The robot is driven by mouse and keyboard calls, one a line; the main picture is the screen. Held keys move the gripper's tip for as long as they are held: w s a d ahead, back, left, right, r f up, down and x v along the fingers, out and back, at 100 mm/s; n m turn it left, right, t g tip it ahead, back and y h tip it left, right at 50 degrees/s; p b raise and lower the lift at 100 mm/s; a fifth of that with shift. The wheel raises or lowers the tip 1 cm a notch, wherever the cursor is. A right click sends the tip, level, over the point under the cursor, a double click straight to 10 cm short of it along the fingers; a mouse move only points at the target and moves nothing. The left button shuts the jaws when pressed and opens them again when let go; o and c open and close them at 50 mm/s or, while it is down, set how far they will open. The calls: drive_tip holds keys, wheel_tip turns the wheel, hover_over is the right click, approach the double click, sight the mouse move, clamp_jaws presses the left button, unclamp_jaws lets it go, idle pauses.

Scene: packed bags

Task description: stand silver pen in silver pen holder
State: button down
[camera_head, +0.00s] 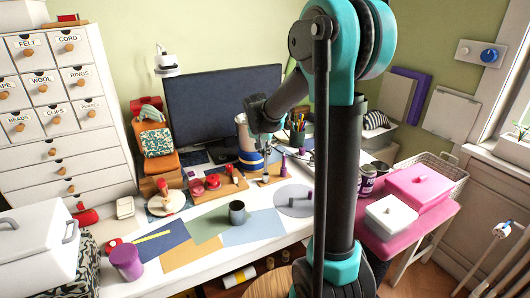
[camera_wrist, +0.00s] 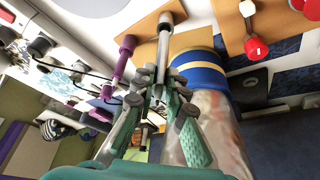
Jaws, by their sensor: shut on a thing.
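In the wrist view my gripper (camera_wrist: 155,85) is shut on the silver pen (camera_wrist: 164,48), a slim pale rod running from between the fingers to a small wooden board (camera_wrist: 148,22). The pen's far end meets a short dark grey cylinder, seemingly the silver pen holder (camera_wrist: 166,18); I cannot tell how deep it sits. A purple pen (camera_wrist: 121,72) stands in a purple holder (camera_wrist: 128,42) beside it, apart from my fingers. In the head view my gripper (camera_head: 265,138) is above the board, with the silver pen (camera_head: 266,160) below it and the purple holder (camera_head: 283,168) to the right.
A large jar with blue bands (camera_head: 248,158) stands close beside my gripper and shows in the wrist view (camera_wrist: 200,75). A monitor (camera_head: 222,100) is behind. A pen cup (camera_head: 298,135) stands at the right. A dark mug (camera_head: 237,212) and coloured sheets lie in front.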

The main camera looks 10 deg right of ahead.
sight(265, 160)
drive_tip(key=shift+f, duration=2.45)
drive_tip(key=c, duration=1.5)
unclamp_jaws()
drive_tip(key=shift+o, duration=0.2)
drive_tip(key=v, duration=1.2)
